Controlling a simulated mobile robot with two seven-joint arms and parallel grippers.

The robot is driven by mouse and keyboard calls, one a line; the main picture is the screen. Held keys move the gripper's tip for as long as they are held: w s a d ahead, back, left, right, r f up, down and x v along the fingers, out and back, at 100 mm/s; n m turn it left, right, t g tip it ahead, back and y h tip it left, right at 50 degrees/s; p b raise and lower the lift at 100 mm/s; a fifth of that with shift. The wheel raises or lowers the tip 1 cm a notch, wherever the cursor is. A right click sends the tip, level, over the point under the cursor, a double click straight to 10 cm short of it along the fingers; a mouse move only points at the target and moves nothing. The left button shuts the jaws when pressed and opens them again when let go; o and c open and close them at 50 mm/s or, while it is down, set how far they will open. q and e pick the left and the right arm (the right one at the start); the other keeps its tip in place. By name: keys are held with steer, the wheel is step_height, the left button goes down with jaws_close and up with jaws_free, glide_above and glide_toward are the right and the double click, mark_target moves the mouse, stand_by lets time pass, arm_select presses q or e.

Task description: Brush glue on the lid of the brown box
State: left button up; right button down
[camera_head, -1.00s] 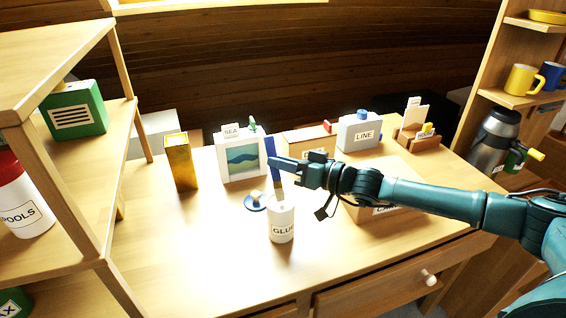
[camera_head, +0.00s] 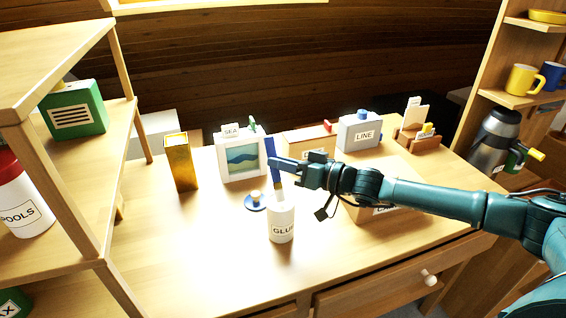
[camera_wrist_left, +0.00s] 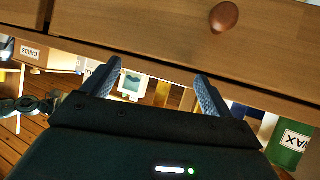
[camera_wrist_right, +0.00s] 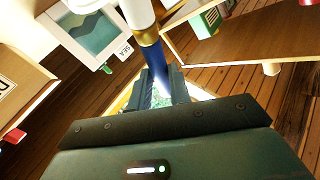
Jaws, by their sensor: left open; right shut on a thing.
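My right gripper (camera_head: 294,172) is shut on a blue brush (camera_head: 273,165), held upright over the white glue pot (camera_head: 281,222); its lower end is at the pot's mouth. In the right wrist view the brush (camera_wrist_right: 154,62) shows a brass band, with white beyond it. A light brown box (camera_head: 372,211) stands right of the pot, largely hidden behind my right arm. Another brown box (camera_head: 300,143) stands farther back with a red thing on top. I cannot tell which is the task's box. My left gripper (camera_wrist_left: 155,85) is open and empty by a drawer front.
A blue saucer (camera_head: 254,203) lies behind the pot. A framed picture (camera_head: 240,158), a gold box (camera_head: 181,162) and a grey LINE box (camera_head: 359,133) stand behind. Shelves flank the desk (camera_head: 190,245), whose front left is clear.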

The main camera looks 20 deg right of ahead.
step_height(320, 180, up, 7)
steer(key=p, duration=0.3)
steer(key=shift+p, duration=0.3)
stand_by(0.4)
